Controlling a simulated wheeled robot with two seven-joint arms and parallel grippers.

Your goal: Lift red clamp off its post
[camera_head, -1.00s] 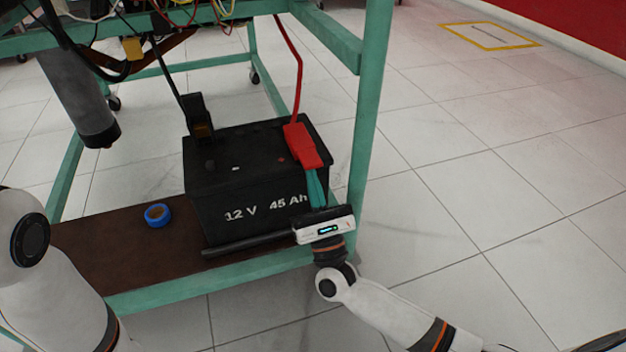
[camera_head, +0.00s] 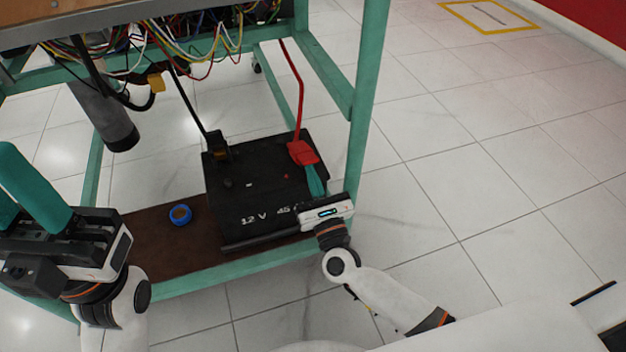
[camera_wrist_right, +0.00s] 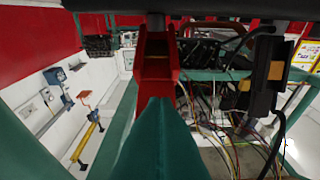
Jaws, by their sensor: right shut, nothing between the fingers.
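The red clamp (camera_head: 303,153) is at the right side of the black battery's (camera_head: 248,188) top, with a red cable rising from it. Whether it grips its post is hidden from me. My right gripper (camera_head: 313,178) points at the clamp from the front, its teal fingers together with nothing between them. In the right wrist view, the red clamp (camera_wrist_right: 158,58) stands just beyond the fingertips; I cannot tell whether they touch it. My left gripper (camera_head: 12,180) is at the left edge, its fingers apart and empty, partly cut off.
A black clamp (camera_head: 217,148) with a cable sits on the battery's left. A blue tape roll (camera_head: 180,214) lies on the brown shelf (camera_head: 165,245). A green frame leg (camera_head: 365,110) stands right of the battery. Loose wires hang above.

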